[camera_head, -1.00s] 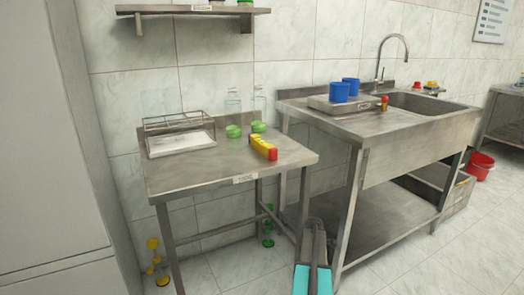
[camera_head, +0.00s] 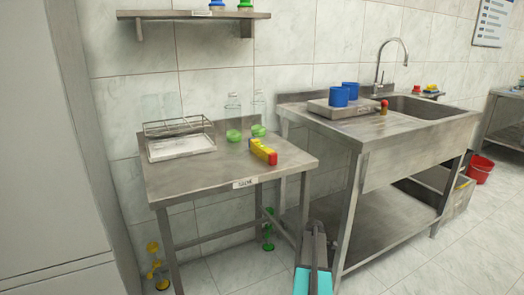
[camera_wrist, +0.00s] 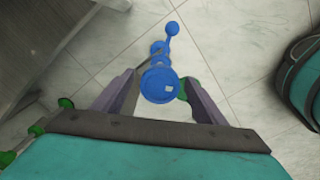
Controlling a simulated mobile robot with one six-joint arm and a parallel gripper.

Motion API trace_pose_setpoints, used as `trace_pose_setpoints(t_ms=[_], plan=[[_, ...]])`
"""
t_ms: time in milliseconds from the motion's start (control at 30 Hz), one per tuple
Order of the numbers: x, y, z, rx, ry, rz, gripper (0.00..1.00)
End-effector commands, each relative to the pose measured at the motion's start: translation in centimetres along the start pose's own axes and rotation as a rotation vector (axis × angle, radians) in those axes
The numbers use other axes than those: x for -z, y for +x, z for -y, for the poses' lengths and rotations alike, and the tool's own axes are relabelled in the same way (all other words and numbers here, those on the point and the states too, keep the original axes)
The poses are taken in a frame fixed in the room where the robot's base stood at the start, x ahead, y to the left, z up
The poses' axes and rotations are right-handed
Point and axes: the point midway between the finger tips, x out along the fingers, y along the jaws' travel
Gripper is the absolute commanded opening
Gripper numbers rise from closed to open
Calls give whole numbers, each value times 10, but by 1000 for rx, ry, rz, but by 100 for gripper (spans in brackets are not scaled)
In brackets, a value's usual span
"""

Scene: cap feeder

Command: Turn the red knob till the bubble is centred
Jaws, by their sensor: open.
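A small red knob (camera_head: 384,106) sticks up at the right end of a flat metal platform (camera_head: 345,111) beside the sink. Two blue cups (camera_head: 339,97) stand on this platform. No bubble can be made out at this size. My gripper (camera_head: 316,228) is low in front of the sink unit, well below and apart from the knob. In the wrist view my gripper (camera_wrist: 160,92) is open and points down at the floor. A blue object (camera_wrist: 160,82) shows between the fingers; I cannot tell its distance.
A small steel table (camera_head: 200,188) at left carries a wire rack (camera_head: 178,126), glass bottles, green items and a yellow block with a red end (camera_head: 263,152). The sink unit (camera_head: 420,150) stands to its right. A red bucket (camera_head: 480,168) is on the floor.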

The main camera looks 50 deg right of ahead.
Motion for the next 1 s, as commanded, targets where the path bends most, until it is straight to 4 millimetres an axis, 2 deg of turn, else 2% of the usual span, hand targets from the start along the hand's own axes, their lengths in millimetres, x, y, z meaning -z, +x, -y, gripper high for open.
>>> trace_pose_setpoints(t_ms=[33, 633, 1000], plan=[[0, -8, 0, 0, 0, 0, 66], [0, -55, 0, -1, 0, 0, 66], [0, -60, 0, 0, 0, 0, 66]])
